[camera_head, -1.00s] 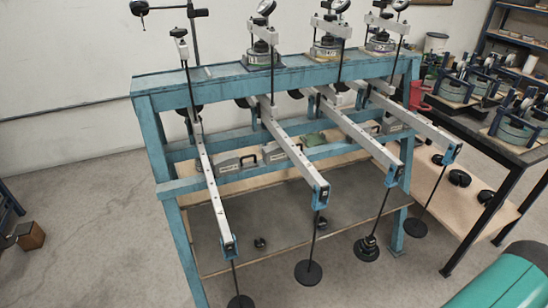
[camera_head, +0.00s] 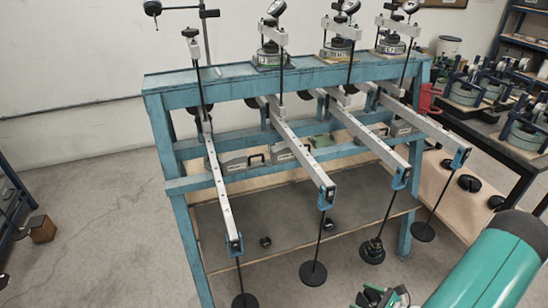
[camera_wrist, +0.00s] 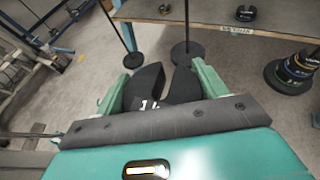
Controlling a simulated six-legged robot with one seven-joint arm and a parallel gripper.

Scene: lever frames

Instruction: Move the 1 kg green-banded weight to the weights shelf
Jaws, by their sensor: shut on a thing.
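My gripper (camera_wrist: 160,85) is shut on a black slotted weight (camera_wrist: 147,80) in the wrist view. The weight sits between the two green fingers, its slot facing away from me. A white mark, seemingly starting with "1", shows on it; no green band is visible. In the head view my gripper (camera_head: 384,297) is at the bottom edge, in front of the blue frame. A wooden shelf (camera_wrist: 205,10) with a small label on its edge crosses the top of the wrist view. In the head view a low wooden shelf (camera_head: 452,205) at right carries several black weights.
The blue lever frame (camera_head: 180,225) has long arms with hanging rods and round plates (camera_head: 313,273). One plate holds stacked weights (camera_head: 373,248).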

